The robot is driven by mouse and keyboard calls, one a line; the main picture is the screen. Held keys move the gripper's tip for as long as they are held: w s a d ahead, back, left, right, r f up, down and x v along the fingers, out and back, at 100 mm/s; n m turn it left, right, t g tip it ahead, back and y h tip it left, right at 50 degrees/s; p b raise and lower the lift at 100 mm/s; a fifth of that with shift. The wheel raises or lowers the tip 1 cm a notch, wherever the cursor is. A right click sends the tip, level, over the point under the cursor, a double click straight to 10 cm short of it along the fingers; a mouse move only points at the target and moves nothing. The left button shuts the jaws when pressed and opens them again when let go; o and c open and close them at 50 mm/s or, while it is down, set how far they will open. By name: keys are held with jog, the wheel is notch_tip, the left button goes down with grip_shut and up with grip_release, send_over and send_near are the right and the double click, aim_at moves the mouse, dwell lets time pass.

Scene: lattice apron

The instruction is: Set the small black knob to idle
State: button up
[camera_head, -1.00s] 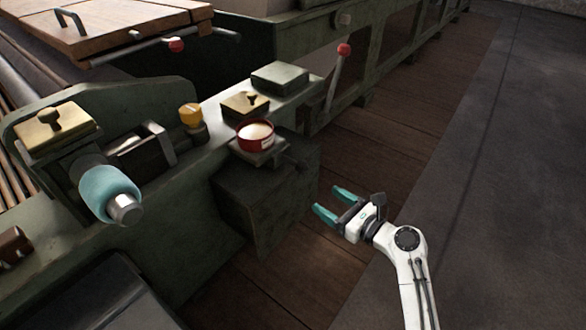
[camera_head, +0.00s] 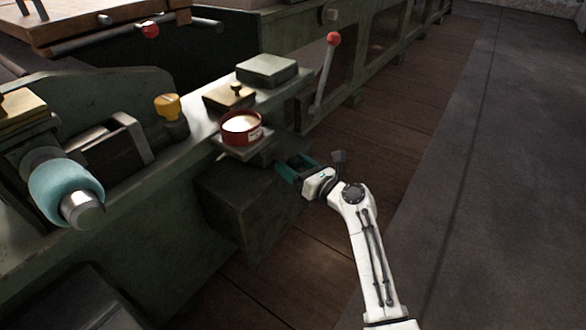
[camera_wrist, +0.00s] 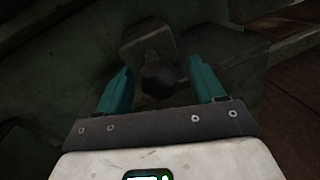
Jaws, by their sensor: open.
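A small dark round knob (camera_wrist: 158,80) shows in the wrist view, in front of a plate (camera_wrist: 150,47) on the machine. My gripper (camera_wrist: 160,65) is open, with one teal finger on each side of the knob and visible room between. I cannot tell whether either finger touches it. In the head view my gripper (camera_head: 290,166) is at the machine's side, just right of and below the red tin. The knob is not clearly visible there, and its setting and any idle mark cannot be read.
The red tin (camera_head: 241,128) stands on a small ledge above the gripper. A red-tipped lever (camera_head: 325,70) rises behind it. A green boxy housing (camera_head: 240,205) juts out below. A yellow knob (camera_head: 168,105) is further left. The floor (camera_head: 480,200) at right is clear.

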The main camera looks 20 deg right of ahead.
jog(key=shift+w+a, duration=0.1)
jog(key=shift+w, duration=0.1)
jog(key=shift+c, duration=0.4)
grip_shut()
